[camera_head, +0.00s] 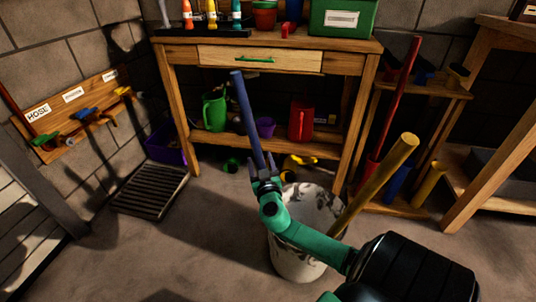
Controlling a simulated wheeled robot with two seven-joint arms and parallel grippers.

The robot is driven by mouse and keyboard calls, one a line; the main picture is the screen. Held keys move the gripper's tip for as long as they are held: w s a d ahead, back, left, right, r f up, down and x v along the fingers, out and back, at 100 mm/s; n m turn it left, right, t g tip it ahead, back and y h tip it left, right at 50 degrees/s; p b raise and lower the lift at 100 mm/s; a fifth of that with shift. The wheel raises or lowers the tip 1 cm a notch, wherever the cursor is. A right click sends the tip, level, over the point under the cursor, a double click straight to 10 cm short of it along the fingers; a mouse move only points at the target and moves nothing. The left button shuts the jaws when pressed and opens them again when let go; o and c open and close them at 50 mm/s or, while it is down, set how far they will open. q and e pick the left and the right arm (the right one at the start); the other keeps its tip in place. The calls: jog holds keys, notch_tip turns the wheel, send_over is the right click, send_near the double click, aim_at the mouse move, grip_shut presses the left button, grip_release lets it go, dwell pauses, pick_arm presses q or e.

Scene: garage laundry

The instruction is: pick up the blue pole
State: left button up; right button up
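The blue pole (249,122) stands steeply, its top leaning left in front of the wooden workbench. My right gripper (264,178) is at the pole's visible lower part, with its fingers on both sides, and looks shut on it. The pole's lower end is hidden behind my green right wrist and arm, so I cannot tell whether it is inside the white bucket (285,258). My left gripper is not in view.
A yellow pole (375,184) leans out of the bucket to the right. The workbench (350,45) stands behind, with a green watering can (214,111) and a red jug (301,120) on its lower shelf. A dark grate (151,190) lies at left. Floor in front is clear.

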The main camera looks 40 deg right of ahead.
jog(key=shift+w+d, duration=0.15)
jog(key=shift+w, duration=0.1)
grip_shut()
dwell(1.3)
